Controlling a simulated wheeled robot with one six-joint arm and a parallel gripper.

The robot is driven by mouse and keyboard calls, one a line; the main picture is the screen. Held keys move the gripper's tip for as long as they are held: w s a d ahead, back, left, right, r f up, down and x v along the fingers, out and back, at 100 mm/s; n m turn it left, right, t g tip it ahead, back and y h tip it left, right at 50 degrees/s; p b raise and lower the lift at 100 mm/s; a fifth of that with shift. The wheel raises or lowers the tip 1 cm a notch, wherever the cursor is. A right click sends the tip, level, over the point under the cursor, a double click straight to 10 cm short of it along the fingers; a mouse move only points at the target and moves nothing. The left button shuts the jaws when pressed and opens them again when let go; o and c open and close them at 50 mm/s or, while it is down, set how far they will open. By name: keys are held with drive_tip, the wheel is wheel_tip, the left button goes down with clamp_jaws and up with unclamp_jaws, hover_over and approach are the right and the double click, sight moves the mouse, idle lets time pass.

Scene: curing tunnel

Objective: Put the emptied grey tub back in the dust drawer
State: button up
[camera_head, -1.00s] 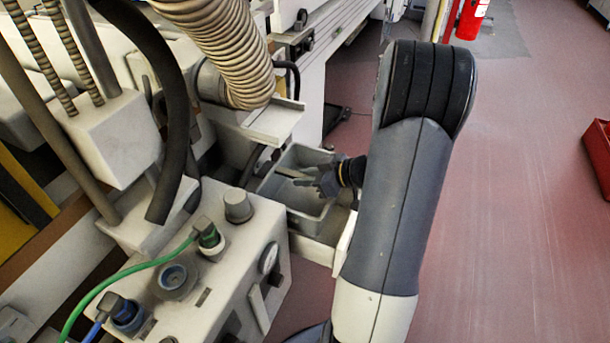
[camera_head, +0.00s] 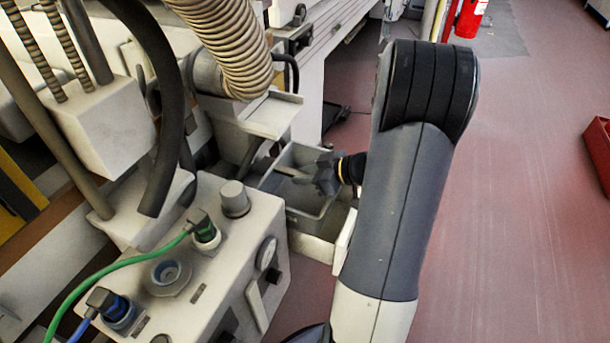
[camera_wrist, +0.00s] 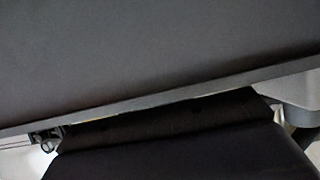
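The grey tub (camera_head: 312,222) is an open box under the machine's spout, in or just over the pulled-out dust drawer (camera_head: 318,249). I cannot tell if it rests on the drawer floor. A thin pale bar crosses the inside of the tub. My gripper (camera_head: 320,181) reaches in from the right, over the tub's right side, with its dark fingers at the end of that bar. Whether the fingers are closed on the tub is too small to tell. In the wrist view a plain dark grey surface with a paler edge fills the upper part, very near the camera.
A ribbed hose (camera_head: 228,45) and the pale spout (camera_head: 270,117) hang close behind the tub. A control box (camera_head: 225,262) with knobs and green and blue cables stands at the near left. Open red floor lies right, with a red bin (camera_head: 600,150) at the edge.

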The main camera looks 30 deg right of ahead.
drive_tip(key=o, duration=0.4)
drive_tip(key=r+p, duration=0.2)
drive_tip(key=p, duration=0.1)
drive_tip(key=shift+p, duration=0.3)
drive_tip(key=b+v, duration=0.1)
drive_tip(key=v, duration=1)
drive_tip(key=shift+s+d, duration=0.3)
drive_tip(key=shift+s, duration=0.05)
drive_tip(key=shift+f, duration=0.2)
drive_tip(key=x, duration=1.2)
drive_tip(key=shift+a+f+b, duration=0.1)
drive_tip(key=shift+f+b, duration=0.15)
drive_tip(key=shift+b, duration=0.1)
drive_tip(key=shift+f+b, duration=0.35)
drive_tip(key=shift+b, duration=0.5)
drive_tip(key=shift+r, duration=0.15)
